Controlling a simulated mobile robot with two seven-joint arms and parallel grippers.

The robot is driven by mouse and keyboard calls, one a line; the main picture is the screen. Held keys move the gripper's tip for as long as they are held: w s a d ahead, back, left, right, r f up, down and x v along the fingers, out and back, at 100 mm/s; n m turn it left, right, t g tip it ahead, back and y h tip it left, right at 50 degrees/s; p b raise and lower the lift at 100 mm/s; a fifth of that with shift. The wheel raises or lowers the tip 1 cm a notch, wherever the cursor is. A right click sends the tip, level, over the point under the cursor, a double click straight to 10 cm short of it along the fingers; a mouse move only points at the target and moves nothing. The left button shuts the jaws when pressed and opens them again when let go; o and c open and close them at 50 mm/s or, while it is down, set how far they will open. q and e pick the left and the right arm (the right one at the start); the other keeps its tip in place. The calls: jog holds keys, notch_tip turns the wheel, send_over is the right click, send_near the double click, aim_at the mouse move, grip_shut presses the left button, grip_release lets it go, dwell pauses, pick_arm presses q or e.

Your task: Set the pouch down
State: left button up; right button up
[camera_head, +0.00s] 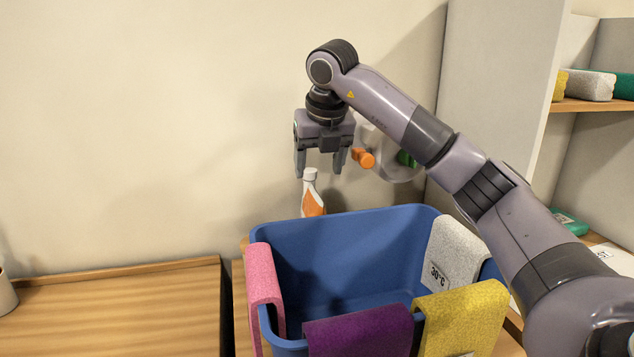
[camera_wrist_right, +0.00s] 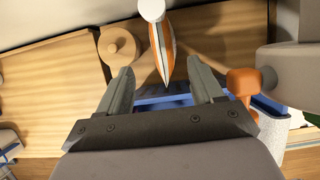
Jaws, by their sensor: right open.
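The pouch (camera_head: 313,199) is white and orange with a white cap. It shows upright behind the far rim of the blue bin in the head view, its lower part hidden by the bin. My right gripper (camera_head: 319,170) points down just above the cap, jaws apart and empty. In the right wrist view the pouch (camera_wrist_right: 164,48) shows edge-on beyond the open fingertips (camera_wrist_right: 161,82), with nothing gripped between them. What the pouch rests on is hard to tell. My left gripper is out of view.
The blue bin (camera_head: 345,240) has pink (camera_head: 263,285), purple (camera_head: 360,330), yellow (camera_head: 460,315) and grey (camera_head: 455,255) cloths over its rim. An orange knob (camera_head: 363,158) is beside my gripper. A wooden top (camera_head: 120,305) at left is mostly clear. A shelf (camera_head: 595,105) stands right.

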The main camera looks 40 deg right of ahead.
aim_at(314, 202)
jog(key=shift+s+r, duration=0.1)
jog(key=shift+r, duration=0.15)
jog(key=shift+a+f+b, duration=0.1)
jog(key=shift+f+b, duration=0.05)
jog(key=shift+b, duration=0.15)
jog(key=b+x, duration=0.3)
jog(key=shift+f, duration=0.3)
jog(key=shift+w+f+b, duration=0.35)
jog(key=shift+f+b, duration=0.05)
jog(key=shift+b, duration=0.1)
jog(key=x, duration=0.2)
jog(key=p+x, duration=0.1)
jog(key=x, duration=0.4)
jog(key=shift+d+f, duration=0.15)
jog(key=shift+d, duration=0.15)
grip_shut()
